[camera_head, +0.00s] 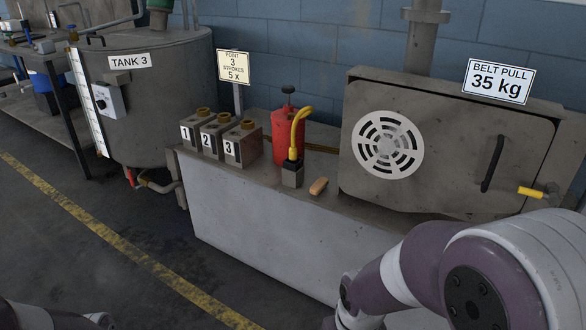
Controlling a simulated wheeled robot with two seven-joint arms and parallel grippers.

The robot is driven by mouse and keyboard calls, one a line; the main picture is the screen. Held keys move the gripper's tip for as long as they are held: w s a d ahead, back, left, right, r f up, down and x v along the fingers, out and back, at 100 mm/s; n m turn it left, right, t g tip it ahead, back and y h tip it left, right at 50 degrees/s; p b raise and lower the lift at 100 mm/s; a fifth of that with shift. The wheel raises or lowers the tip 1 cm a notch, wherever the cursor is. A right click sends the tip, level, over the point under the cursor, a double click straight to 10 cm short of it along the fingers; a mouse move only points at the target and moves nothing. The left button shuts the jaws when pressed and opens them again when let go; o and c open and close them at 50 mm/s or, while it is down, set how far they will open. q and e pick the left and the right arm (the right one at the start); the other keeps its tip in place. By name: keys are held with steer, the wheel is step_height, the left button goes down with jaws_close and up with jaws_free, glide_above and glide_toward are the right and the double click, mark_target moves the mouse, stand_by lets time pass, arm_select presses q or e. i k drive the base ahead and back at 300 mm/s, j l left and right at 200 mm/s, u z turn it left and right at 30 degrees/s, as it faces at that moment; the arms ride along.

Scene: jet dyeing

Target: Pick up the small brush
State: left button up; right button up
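A small tan, rounded piece (318,186) lies on the top of the grey bench (365,213), in front of the red pump can. It looks like the small brush, but no bristles can be made out at this size. Nothing is touching it. My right arm comes in at the lower right, in front of the bench, and its gripper is out of the frame.
Left of the tan piece stand a small dark block (292,175) with a yellow hose (297,127), the red can (285,137) and numbered boxes (243,145). A machine housing with a round vent (388,145) stands close on the right. The floor before the bench is clear.

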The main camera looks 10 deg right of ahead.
mark_target(321, 183)
steer(key=i+l, duration=0.2)
steer(key=i, duration=0.25)
steer(key=i+l+u, duration=0.1)
steer(key=i, duration=0.4)
steer(key=i+l, duration=0.3)
steer(key=i, duration=0.15)
steer(key=i+l, duration=0.25)
steer(key=i, duration=0.2)
steer(key=j+u, duration=0.05)
